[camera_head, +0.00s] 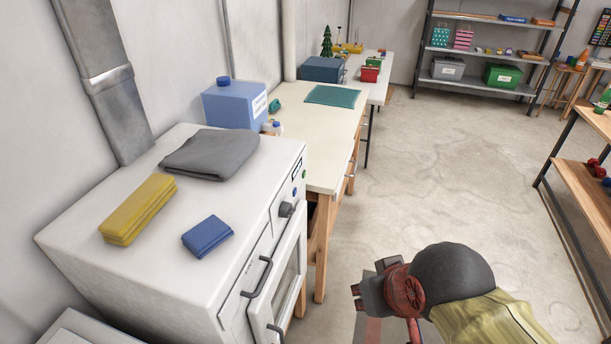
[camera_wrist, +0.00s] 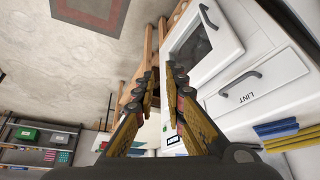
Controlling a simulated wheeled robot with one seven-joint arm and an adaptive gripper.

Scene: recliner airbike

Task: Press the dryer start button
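A white dryer (camera_head: 100,238) stands at the left in the head view, with its front facing right. Its front panel carries a small green button (camera_head: 304,174), a small blue button (camera_head: 295,191) and a dark knob (camera_head: 286,209). I cannot read which button is the start. My gripper (camera_head: 356,299) is in front of the dryer, apart from it, at lower right. In the wrist view my gripper (camera_wrist: 162,72) has its two fingers apart, with nothing between them. The dryer's front (camera_wrist: 226,62) shows beyond the right finger, which with the wrist hides much of the panel area.
A grey cloth (camera_head: 209,153), a yellow folded cloth (camera_head: 138,208) and a blue one (camera_head: 207,236) lie on the dryer. The dryer's handle (camera_head: 257,277) sticks out. Open floor (camera_head: 440,150) lies to the right.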

